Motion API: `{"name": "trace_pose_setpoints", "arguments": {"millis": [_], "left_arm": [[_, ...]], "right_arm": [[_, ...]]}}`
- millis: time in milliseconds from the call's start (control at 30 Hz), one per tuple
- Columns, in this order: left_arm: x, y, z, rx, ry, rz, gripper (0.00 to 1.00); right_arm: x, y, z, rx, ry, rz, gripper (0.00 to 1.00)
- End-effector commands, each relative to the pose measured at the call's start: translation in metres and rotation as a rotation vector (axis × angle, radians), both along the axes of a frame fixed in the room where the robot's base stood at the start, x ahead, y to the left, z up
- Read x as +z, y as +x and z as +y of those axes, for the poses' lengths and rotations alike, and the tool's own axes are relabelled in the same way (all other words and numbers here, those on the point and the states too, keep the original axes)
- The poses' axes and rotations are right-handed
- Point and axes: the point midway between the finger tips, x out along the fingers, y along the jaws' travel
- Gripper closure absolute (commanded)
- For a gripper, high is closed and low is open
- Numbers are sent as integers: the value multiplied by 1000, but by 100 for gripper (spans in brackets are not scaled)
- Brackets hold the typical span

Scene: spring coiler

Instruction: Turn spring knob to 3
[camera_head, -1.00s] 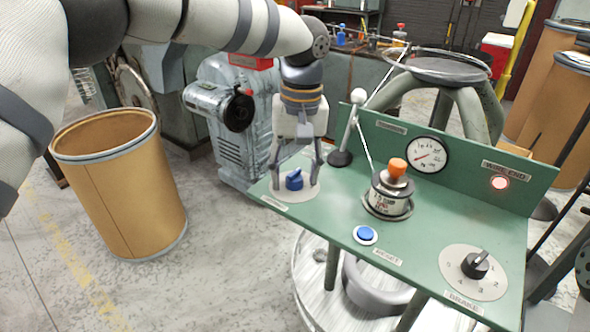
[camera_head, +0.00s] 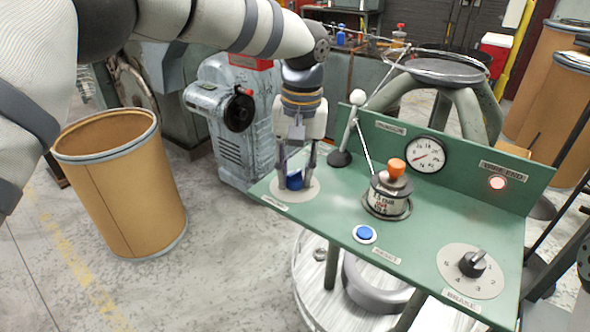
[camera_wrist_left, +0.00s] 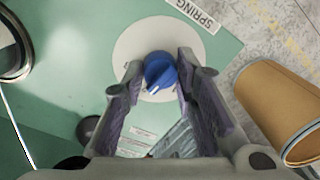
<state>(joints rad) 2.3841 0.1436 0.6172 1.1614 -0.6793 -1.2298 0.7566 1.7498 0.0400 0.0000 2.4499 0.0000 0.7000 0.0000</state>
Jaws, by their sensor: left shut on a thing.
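The blue spring knob (camera_head: 295,180) sits on a pale round dial plate at the left end of the green panel. My left gripper (camera_head: 296,184) points down over it and is shut on it, one finger on each side. In the left wrist view the knob (camera_wrist_left: 160,70) shows between the fingertips of the gripper (camera_wrist_left: 159,66), its white pointer mark toward the lower edge of the picture. A "SPRING" label (camera_wrist_left: 195,14) lies beside the dial. The dial's numbers cannot be read. My right gripper is not in view.
A brown drum (camera_head: 120,190) stands at left.

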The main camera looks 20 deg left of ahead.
Motion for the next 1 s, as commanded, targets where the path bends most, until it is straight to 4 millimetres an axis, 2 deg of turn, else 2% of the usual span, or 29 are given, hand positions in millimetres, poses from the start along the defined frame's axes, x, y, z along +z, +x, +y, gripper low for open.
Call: {"name": "trace_pose_setpoints", "arguments": {"millis": [600, 1000], "left_arm": [[1, -1, 0, -560, 2, 0, 100], [0, -2, 0, -815, 2, 2, 100]], "right_arm": [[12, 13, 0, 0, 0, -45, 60], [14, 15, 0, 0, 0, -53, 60]]}}
